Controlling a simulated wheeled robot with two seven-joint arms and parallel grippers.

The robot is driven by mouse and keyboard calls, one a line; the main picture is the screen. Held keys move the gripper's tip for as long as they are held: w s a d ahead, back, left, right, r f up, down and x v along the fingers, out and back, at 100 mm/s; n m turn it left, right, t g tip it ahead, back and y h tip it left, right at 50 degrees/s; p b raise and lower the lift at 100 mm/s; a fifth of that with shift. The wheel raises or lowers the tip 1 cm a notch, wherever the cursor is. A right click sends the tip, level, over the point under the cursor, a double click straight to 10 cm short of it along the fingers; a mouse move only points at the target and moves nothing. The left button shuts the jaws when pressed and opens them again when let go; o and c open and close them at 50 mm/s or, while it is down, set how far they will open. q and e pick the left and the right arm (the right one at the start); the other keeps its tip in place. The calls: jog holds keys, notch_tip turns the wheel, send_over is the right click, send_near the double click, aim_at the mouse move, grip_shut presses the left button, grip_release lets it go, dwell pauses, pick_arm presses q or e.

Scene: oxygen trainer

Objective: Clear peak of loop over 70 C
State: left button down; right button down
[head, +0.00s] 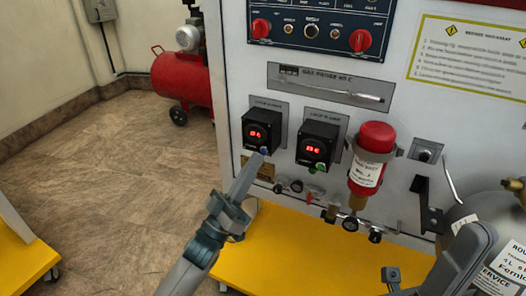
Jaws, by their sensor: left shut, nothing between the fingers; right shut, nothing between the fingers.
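Two black display boxes with red digits are on the white panel: the left display (259,133) and the right display (314,149). Their digits are too small to read surely. A blue button (265,151) is under the left display and a green button (319,168) under the right one. My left gripper (260,158) is shut and empty, its tips at or just in front of the blue button; I cannot tell whether they touch it. My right gripper (468,248) is shut, partly in view at the lower right, in front of a grey cylinder and away from the displays.
A red bottle (374,153) is clamped right of the displays, with valves and fittings (350,223) below. A gas probe (330,88) lies above them. Red knobs (361,41) are higher up. A yellow base (305,255) juts out below. Open floor lies left.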

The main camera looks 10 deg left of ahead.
pick_arm(q)
jog(key=shift+w, duration=0.1)
dwell(0.3)
jog(key=shift+w+d, duration=0.1)
jog(key=shift+w, duration=0.2)
jog(key=shift+w+d, duration=0.1)
jog(key=shift+w, duration=0.3)
dwell(0.8)
jog(key=shift+s, duration=0.1)
jog(key=shift+s+a+p, duration=0.2)
jog(key=shift+s+p, duration=0.45)
jog(key=shift+s, duration=0.05)
dwell(0.5)
